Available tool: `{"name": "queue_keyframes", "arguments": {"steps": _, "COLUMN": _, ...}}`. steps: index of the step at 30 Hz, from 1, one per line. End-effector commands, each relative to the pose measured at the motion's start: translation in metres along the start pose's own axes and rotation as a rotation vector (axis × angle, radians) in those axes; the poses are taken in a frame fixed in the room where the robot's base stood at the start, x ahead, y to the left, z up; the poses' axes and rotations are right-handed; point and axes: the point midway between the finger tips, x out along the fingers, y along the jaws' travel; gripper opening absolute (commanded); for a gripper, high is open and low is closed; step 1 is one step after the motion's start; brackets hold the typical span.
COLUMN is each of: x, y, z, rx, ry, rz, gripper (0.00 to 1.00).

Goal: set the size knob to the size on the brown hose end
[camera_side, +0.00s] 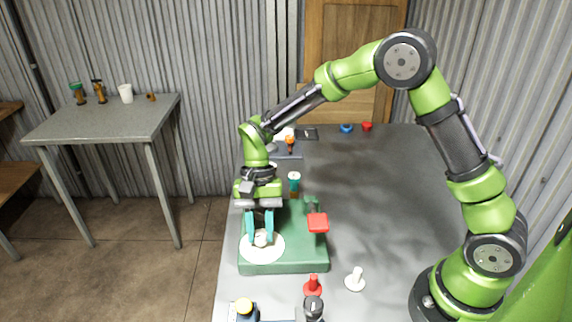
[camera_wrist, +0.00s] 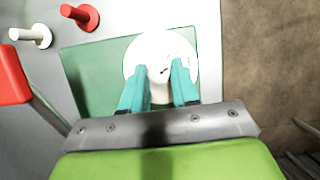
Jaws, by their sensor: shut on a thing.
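A white round dial (camera_side: 250,252) lies on top of a green box (camera_side: 285,262). In the wrist view the white dial (camera_wrist: 150,45) carries small dark marks, too small to read. A pale knob (camera_wrist: 160,90) stands on the dial. My gripper (camera_side: 261,240) points down with its teal fingers shut on the knob from both sides; it also shows in the wrist view (camera_wrist: 160,82). A teal-topped piece with a brown lower part (camera_side: 294,184) stands behind the box. I cannot tell which piece is the brown hose end, and no size is readable.
A red block-like handle (camera_side: 318,223) sits at the box's right. Red (camera_side: 313,287) and white (camera_side: 355,279) pegs stand in front. A side table (camera_side: 105,120) at left holds a white cup (camera_side: 126,93) and small fittings. The grey table (camera_side: 385,200) is clear to the right.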

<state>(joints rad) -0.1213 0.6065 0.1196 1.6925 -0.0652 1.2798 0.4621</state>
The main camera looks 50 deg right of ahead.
Motion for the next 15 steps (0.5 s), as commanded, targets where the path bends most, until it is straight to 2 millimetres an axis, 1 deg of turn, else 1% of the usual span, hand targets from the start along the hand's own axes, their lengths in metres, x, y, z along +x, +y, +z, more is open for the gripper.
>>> {"name": "queue_keyframes", "arguments": {"steps": 3, "x": 0.0001, "y": -0.0023, "z": -0.0002, "rx": -0.151, "ry": 0.001, "rz": 0.063, "gripper": 0.0}}
{"name": "queue_keyframes", "arguments": {"steps": 7, "x": -0.0003, "y": -0.0031, "z": -0.0004, "rx": -0.286, "ry": 0.002, "rz": 0.118, "gripper": 0.0}}
{"name": "queue_keyframes", "arguments": {"steps": 10, "x": -0.0005, "y": -0.003, "z": -0.0002, "rx": -0.339, "ry": 0.001, "rz": 0.14, "gripper": 0.0}}
{"name": "queue_keyframes", "arguments": {"steps": 15, "x": -0.0009, "y": -0.003, "z": -0.0005, "rx": -0.351, "ry": 0.003, "rz": 0.145, "gripper": 0.0}}
